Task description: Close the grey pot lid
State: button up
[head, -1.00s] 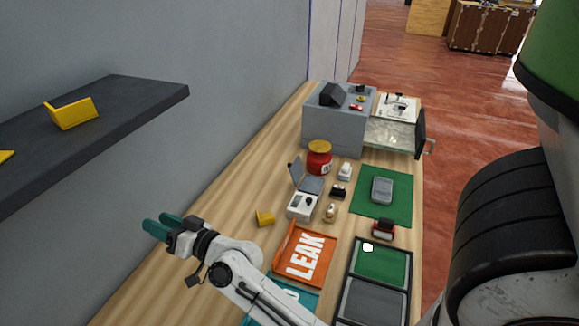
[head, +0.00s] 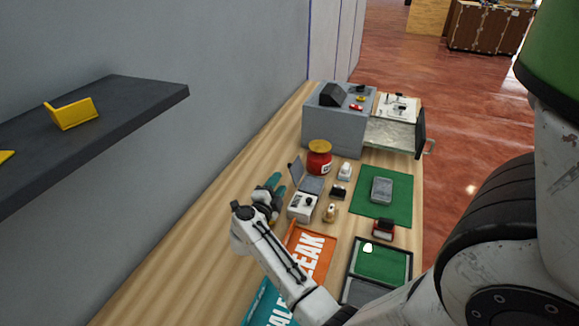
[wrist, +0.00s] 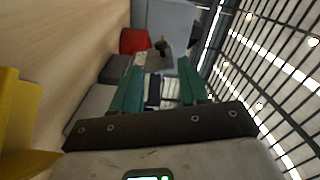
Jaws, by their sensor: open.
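A raised grey lid (head: 296,171) stands tilted up at the wall side of a flat grey box (head: 312,185) in the middle of the table. I take it for the pot lid; no other grey lid shows clearly. My gripper (head: 276,183) has teal fingers and is just left of the lid, low over the table. In the wrist view my gripper (wrist: 157,85) is open, its fingers spread with nothing clearly held. Grey surfaces lie behind and left of the fingers there. Whether a finger touches the lid cannot be told.
A red jar (head: 319,160) with a yellow top stands just behind the lid. A white device (head: 302,206) is in front. Small items and a green mat (head: 370,207) lie to the right. A yellow piece (wrist: 18,120) shows close at left in the wrist view. The table's wall side is clear.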

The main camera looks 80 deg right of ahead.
aim_at(290, 166)
jog(key=d, duration=0.7)
jog(key=s+d, duration=0.1)
jog(key=d, duration=0.2)
jog(key=shift+d, duration=0.15)
jog(key=shift+c, duration=0.3)
grip_shut()
